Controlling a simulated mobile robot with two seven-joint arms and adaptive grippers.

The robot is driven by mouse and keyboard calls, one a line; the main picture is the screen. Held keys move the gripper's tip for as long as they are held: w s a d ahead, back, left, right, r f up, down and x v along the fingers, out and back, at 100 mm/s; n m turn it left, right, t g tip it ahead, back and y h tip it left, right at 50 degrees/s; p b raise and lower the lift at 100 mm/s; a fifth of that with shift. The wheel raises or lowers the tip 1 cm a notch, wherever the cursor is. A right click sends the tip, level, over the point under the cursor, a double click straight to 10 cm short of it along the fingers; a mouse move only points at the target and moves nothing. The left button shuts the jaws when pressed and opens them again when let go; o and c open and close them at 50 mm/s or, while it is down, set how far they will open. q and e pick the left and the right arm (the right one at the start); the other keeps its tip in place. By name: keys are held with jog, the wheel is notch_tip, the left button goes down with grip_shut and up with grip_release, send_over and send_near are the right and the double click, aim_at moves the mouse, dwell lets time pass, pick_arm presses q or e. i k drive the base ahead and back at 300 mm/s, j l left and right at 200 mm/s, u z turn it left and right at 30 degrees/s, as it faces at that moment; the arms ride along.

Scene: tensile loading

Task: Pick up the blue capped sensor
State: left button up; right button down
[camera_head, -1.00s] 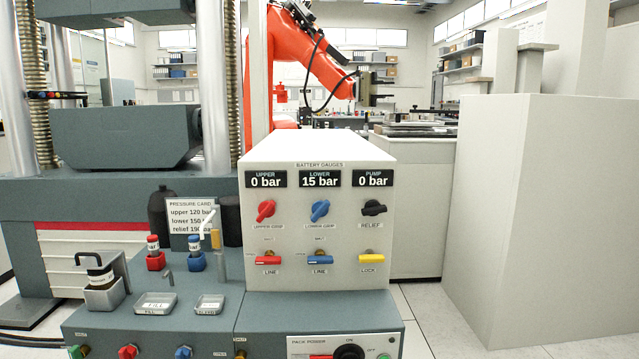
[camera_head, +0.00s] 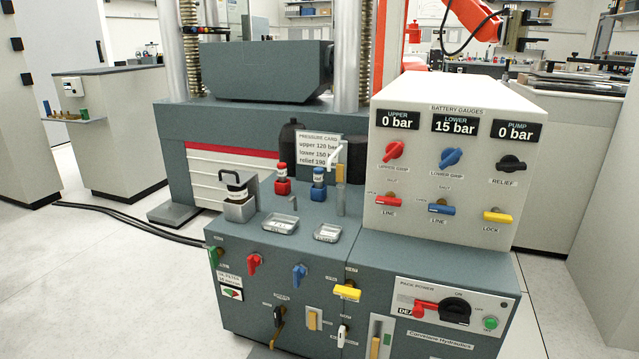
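A small sensor with a dark blue cap and white label (camera_head: 319,176) stands upright in a blue holder (camera_head: 318,194) on the grey bench top of the hydraulic unit. Just left of it, a similar sensor with a red cap (camera_head: 281,172) stands in a red holder (camera_head: 282,187). Neither of my grippers is in view.
Two shallow metal trays (camera_head: 280,224) (camera_head: 327,233) lie in front of the holders. A metal box with a black handle (camera_head: 239,205) stands at left. The pressure card (camera_head: 318,148) and dark cylinders stand behind. The white gauge panel (camera_head: 450,215) rises at right.

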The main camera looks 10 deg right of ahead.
aim_at(318, 172)
jog(key=i+j+z, duration=0.6)
jog(key=j+z, duration=0.25)
jog(key=j, duration=0.4)
jog(key=j+z, duration=0.35)
jog(key=j, duration=0.4)
jog(key=j+z, duration=0.4)
jog(key=j, duration=0.4)
jog(key=j+z, duration=0.25)
jog(key=j, duration=0.3)
jog(key=k+j+z, duration=0.15)
jog(key=j+z, duration=0.15)
jog(key=j, duration=0.2)
jog(key=j+z, duration=0.3)
jog(key=j, duration=0.25)
jog(key=k+j+z, duration=0.1)
jog(key=j+z, duration=0.2)
jog(key=j, duration=0.25)
jog(key=j+z, duration=0.2)
jog(key=j, duration=0.25)
jog(key=j+z, duration=0.25)
jog(key=j, duration=0.2)
jog(key=k+j+z, duration=0.2)
jog(key=j, duration=0.25)
jog(key=j+z, duration=0.25)
jog(key=j, duration=0.2)
jog(key=k+j+z, duration=0.2)
jog(key=j, duration=0.2)
